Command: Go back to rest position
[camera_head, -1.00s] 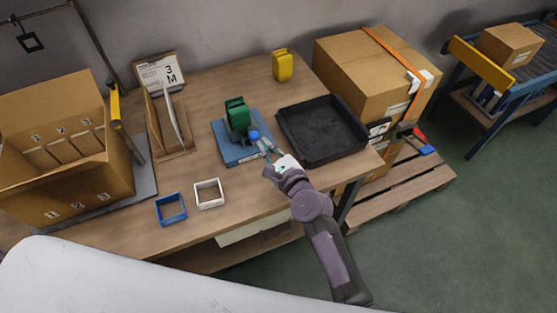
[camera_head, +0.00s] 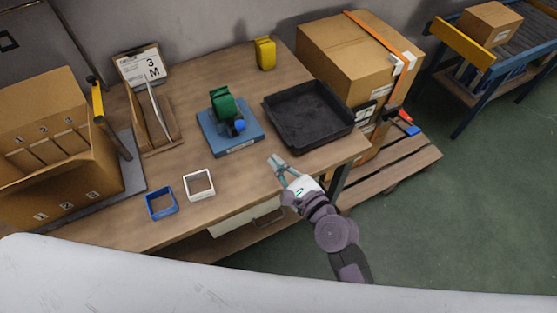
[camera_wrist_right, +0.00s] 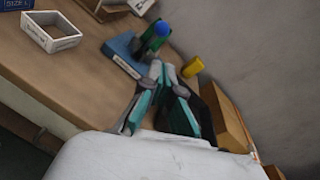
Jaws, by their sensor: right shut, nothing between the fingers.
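My right gripper (camera_head: 278,165) is shut and empty above the front part of the table, just below the black tray and to the right of the blue base. In the right wrist view its two fingers (camera_wrist_right: 165,75) come together in front of the blue base (camera_wrist_right: 122,55). The green device (camera_head: 223,103) with a blue knob (camera_head: 239,125) stands on that blue base (camera_head: 232,143), apart from the gripper. My left gripper does not show in either view.
The black tray (camera_head: 345,128) lies on the table's right part. A blue frame (camera_head: 161,216) and a white frame (camera_head: 199,196) lie near the front edge. A cardboard box (camera_head: 95,195) stands at left, a yellow object (camera_head: 265,54) at the back. A strapped carton (camera_head: 340,60) stands beyond the table.

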